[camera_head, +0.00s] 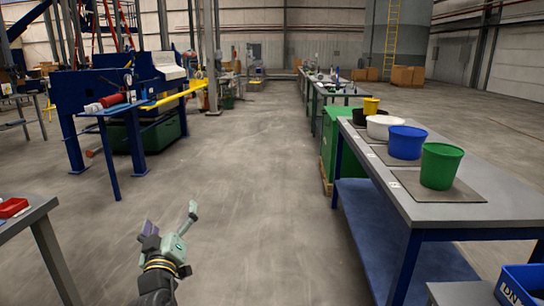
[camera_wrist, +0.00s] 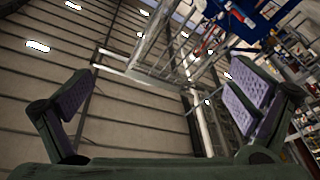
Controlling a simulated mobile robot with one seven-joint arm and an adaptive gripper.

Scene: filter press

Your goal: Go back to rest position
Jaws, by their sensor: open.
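My gripper (camera_head: 170,226) shows at the bottom of the head view, raised over the open floor, with its fingers pointing up and apart. In the wrist view my gripper (camera_wrist: 160,110) has its two padded fingers spread wide at left and right, with nothing between them. Beyond the fingers the wrist view shows the slatted hall ceiling or wall, bright lamps and, at the upper right, blue machine parts (camera_wrist: 245,25). My gripper touches nothing that I can see.
The blue press (camera_head: 100,90) stands at left. A grey table corner (camera_head: 28,219) with a red item is at lower left. The central floor is clear.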

